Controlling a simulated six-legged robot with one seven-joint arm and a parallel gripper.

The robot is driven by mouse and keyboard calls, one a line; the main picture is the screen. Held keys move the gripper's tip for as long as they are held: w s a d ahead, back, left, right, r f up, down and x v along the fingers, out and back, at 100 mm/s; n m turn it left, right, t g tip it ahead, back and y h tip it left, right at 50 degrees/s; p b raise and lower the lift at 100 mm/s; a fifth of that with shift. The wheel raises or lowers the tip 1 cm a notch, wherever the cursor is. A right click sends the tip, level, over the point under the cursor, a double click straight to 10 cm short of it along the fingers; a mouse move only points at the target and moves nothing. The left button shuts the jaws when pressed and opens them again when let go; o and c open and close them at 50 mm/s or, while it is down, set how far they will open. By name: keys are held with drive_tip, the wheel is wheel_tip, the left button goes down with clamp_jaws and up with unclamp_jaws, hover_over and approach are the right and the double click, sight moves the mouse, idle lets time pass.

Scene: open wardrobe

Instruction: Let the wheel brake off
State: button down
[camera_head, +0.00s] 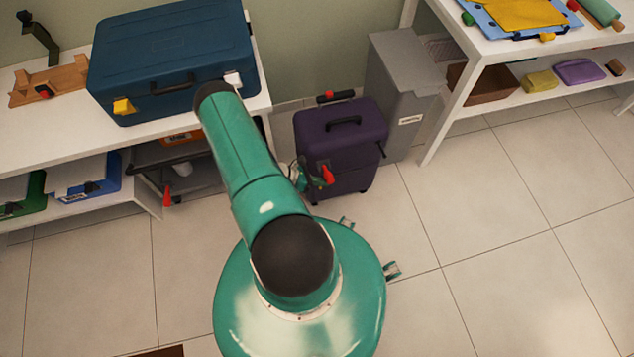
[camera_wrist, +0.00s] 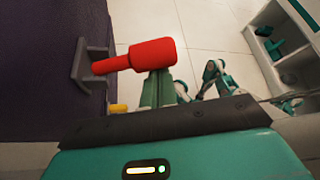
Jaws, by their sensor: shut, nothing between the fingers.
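A dark purple wheeled suitcase (camera_head: 340,125) stands upright on the floor. A red lever (camera_head: 327,175) sticks out from its front. In the wrist view the red lever (camera_wrist: 140,56) sits on a grey bracket (camera_wrist: 88,62) on the suitcase's dark side and points right. My gripper (camera_head: 298,172) is beside the lever in the head view, largely hidden by my arm. In the wrist view my green fingers (camera_wrist: 158,86) are together and empty, just below the lever's thick end. The lever covers their tips, so I cannot tell whether they touch it.
A grey bin (camera_head: 400,90) stands right of the suitcase. On the left, a white bench (camera_head: 55,125) carries a blue case (camera_head: 170,60). A white shelf table (camera_head: 455,100) is at the upper right. The tiled floor at right is clear.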

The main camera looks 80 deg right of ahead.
drive_tip(key=shift+w+d+r, duration=0.15)
drive_tip(key=shift+d+r, duration=0.2)
drive_tip(key=shift+r, duration=0.45)
idle(0.4)
